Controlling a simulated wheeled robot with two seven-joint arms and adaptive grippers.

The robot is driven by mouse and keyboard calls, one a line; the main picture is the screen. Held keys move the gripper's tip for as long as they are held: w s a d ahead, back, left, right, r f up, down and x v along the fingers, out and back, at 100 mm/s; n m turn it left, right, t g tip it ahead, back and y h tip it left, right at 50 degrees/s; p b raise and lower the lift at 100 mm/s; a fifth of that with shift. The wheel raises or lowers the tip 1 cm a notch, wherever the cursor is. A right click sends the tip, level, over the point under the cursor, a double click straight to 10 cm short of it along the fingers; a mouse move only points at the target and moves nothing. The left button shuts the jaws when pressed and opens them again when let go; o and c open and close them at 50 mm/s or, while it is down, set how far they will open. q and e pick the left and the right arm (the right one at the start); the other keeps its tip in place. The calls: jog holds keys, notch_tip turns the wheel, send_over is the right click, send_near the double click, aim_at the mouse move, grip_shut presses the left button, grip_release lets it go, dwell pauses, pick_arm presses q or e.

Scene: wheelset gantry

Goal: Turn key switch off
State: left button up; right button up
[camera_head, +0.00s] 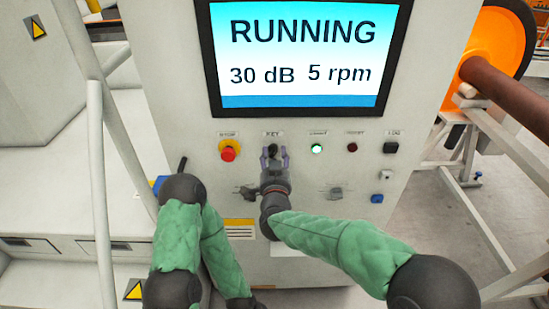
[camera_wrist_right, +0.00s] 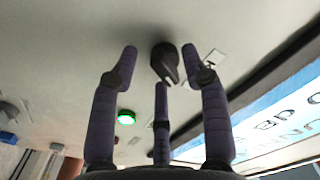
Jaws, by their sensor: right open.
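The key switch (camera_head: 272,149) is a small black knob under the "KEY" label on the grey control panel. In the right wrist view the black knob (camera_wrist_right: 163,60) shows close up, with a ridge pointing down and a little right. My right gripper (camera_head: 273,160) is in front of the switch, its purple-grey fingers spread on either side. In the wrist view the open gripper (camera_wrist_right: 160,68) has one finger left of the knob, one right and one below. The fingers appear apart from the knob. My left arm is folded, with its gripper out of view.
The screen (camera_head: 307,52) above reads "RUNNING", 30 dB, 5 rpm. A red stop button (camera_head: 228,151) is left of the switch; a lit green light (camera_head: 317,149) and a dark red light (camera_head: 352,147) are right. An orange wheel and brown shaft (camera_head: 505,95) stand at right.

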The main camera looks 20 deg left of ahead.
grip_shut()
dwell(0.3)
jog(key=n+p, duration=0.2)
jog(key=n, duration=0.1)
jog(key=n+p, duration=0.2)
jog(key=n, duration=0.1)
jog(key=n+p, duration=0.2)
jog(key=n, duration=0.1)
jog(key=shift+w+d+r, duration=0.1)
jog(key=shift+r, duration=0.15)
jog(key=shift+n+p, duration=0.85)
jog(key=shift+n, duration=0.45)
jog(key=shift+r, duration=0.1)
